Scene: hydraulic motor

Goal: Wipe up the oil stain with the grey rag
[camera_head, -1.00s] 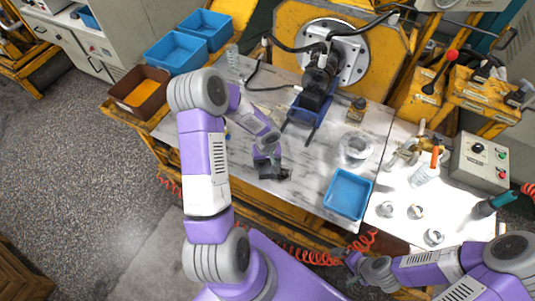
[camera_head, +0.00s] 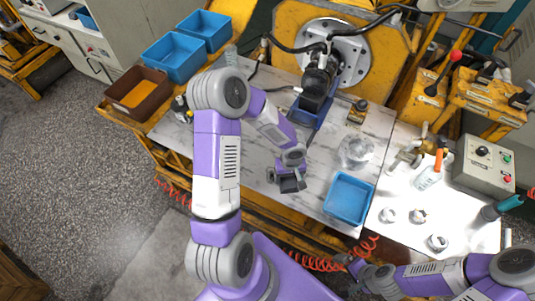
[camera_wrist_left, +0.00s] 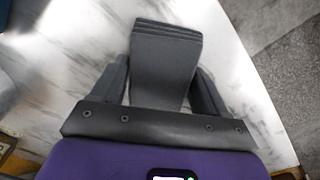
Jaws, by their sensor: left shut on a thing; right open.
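My left gripper (camera_head: 290,177) is over the front part of the marble-look table (camera_head: 222,152). It is shut on the dark grey folded rag (camera_head: 291,186). In the left wrist view the rag (camera_wrist_left: 165,55) sits between the two fingers (camera_wrist_left: 162,90) and sticks out beyond them over the white surface. I cannot tell whether it touches the table. I cannot make out an oil stain; the arm and rag hide part of the table. My right gripper (camera_head: 349,267) is open, low near the table's front edge.
A blue tray (camera_head: 332,213) lies just right of the left gripper. The motor on its blue stand (camera_head: 308,114) is behind it, with a glass bowl (camera_head: 356,151) and small bottle (camera_head: 357,110) to the right. Bins (camera_head: 136,97) line the left edge. A red coiled hose (camera_head: 310,260) hangs in front.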

